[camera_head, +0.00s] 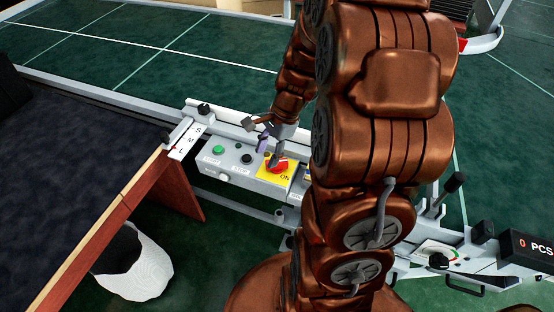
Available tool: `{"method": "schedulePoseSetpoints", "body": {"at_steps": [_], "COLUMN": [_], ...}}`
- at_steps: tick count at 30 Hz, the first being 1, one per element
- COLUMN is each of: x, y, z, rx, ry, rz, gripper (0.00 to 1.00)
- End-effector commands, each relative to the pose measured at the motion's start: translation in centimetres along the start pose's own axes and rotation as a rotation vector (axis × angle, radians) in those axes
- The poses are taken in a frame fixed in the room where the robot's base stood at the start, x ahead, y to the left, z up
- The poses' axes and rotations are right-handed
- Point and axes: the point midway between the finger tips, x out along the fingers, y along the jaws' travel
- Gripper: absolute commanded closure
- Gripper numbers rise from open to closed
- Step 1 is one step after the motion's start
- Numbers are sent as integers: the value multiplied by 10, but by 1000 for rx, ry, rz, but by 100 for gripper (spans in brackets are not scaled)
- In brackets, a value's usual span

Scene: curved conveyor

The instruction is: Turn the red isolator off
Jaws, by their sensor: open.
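The red isolator (280,168) is a red rotary knob on a yellow plate (267,175), set in the grey control panel. The word "ON" shows at the plate's lower right. My gripper (267,152) is open, with its fingers pointing down just above and at the knob's upper left. One finger comes close to the knob; I cannot tell whether it touches. My copper arm hides the panel to the right of the plate.
On the panel left of the isolator are a green button (218,149) and a black button (246,158). An S-M-L scale (187,139) stands farther left. A dark table (75,170) fills the left side. A PCS counter (530,246) is at the right.

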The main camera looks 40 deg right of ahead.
Motion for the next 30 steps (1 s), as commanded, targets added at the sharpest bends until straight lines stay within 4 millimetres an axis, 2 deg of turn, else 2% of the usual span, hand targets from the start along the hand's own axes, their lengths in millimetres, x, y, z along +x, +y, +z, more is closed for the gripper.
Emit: {"method": "schedulePoseSetpoints", "body": {"at_steps": [1,3,6,10,17,30], "x": [3,6,11,14,23,75], "y": [-5,-10,-16,-19,-21,-28], "z": [-17,-37,-62,-82,-90,-88], "rx": [90,203,334,440,485,481], "ry": [-9,-18,-28,-35,-42,-41], "rz": [-18,-42,-71,-97,-105,-105], "gripper": [52,52,52,52,52,52]}}
